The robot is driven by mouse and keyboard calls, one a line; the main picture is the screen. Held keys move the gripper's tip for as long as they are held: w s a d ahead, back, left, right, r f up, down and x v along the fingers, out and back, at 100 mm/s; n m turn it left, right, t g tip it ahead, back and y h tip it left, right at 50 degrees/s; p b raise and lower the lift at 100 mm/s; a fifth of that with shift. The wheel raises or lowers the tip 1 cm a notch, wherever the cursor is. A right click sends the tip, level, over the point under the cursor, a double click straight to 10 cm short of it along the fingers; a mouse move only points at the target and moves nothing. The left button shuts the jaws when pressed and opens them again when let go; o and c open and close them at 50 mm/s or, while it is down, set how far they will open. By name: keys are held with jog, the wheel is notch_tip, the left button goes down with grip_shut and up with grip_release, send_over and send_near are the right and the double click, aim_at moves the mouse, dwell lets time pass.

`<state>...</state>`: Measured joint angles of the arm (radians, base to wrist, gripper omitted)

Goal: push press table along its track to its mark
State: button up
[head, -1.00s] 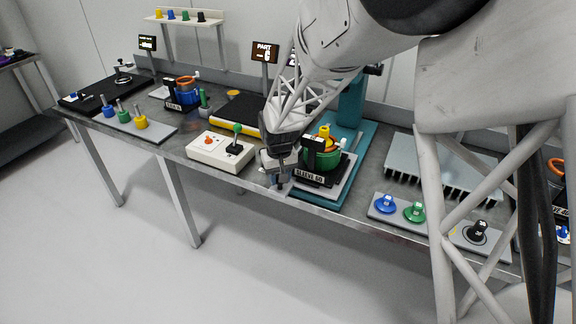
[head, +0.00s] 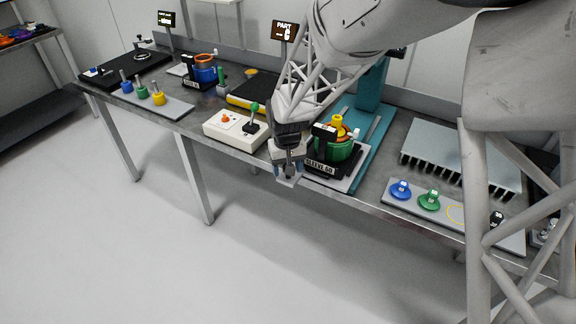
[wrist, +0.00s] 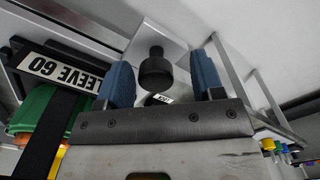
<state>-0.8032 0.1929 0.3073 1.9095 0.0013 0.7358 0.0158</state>
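The press table is a pale sliding plate (head: 338,182) at the front of the teal press base (head: 372,145). It carries a black fixture labelled SLEEVE 60 (head: 319,168) and a green sleeve (head: 338,150) with orange and yellow parts inside. My gripper (head: 288,172) points down at the plate's front left corner, by the bench edge. In the wrist view a black knob (wrist: 155,72) on a bright metal plate shows between my two blue fingers (wrist: 163,85). The fingers stand apart, with space around the knob. Whether they touch the plate is hidden.
A white control box (head: 235,130) with a green-topped lever stands close left of my gripper. A finned grey block (head: 460,160) and a plate with blue and green knobs (head: 450,215) lie to the right. The floor in front of the bench is clear.

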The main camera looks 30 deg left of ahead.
jog(key=shift+w+r, duration=0.1)
jog(key=shift+r, duration=0.05)
jog(key=shift+r, duration=3.75)
jog(key=shift+d+r, duration=0.1)
